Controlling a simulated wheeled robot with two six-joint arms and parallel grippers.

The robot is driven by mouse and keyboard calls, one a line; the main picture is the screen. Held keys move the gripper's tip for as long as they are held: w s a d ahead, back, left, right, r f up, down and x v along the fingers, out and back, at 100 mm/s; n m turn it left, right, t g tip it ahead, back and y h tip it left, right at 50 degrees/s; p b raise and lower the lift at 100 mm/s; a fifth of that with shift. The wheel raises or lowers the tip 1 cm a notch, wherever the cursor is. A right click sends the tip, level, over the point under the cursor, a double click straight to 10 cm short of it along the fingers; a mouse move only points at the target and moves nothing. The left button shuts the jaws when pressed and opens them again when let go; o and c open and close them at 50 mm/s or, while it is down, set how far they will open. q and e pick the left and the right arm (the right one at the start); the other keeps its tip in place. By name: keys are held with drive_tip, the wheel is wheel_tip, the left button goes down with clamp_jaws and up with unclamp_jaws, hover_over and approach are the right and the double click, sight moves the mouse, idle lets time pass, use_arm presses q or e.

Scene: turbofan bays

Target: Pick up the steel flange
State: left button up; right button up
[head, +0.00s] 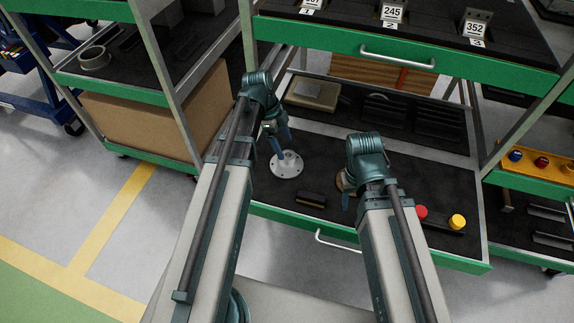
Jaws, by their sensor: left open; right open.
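The steel flange (287,165), a pale metal disc with a raised hub, sits on the dark lower shelf mat in the head view. My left gripper (280,148) is open just above and beside the flange's hub, pointing down at it; I cannot tell whether it touches. My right gripper (347,200) is open at the right of the flange, low over the shelf and partly hidden by its own wrist. A round brownish thing (342,183) shows partly behind the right gripper.
A dark block (312,199) lies in front of the flange. A box (313,95) stands behind it. A unit with red and yellow buttons (440,218) is at the right. The green-edged upper drawer (400,52) overhangs the back; shelf posts stand left and right.

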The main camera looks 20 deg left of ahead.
sight(287, 151)
use_arm(q)
drive_tip(key=b+x, duration=0.3)
drive_tip(key=x, duration=0.1)
drive_tip(key=shift+f, duration=0.15)
use_arm(e)
wheel_tip(287, 151, down, 4)
drive_tip(key=shift+f, duration=0.1)
use_arm(q)
drive_tip(key=shift+c, duration=0.2)
clamp_jaws()
idle(0.8)
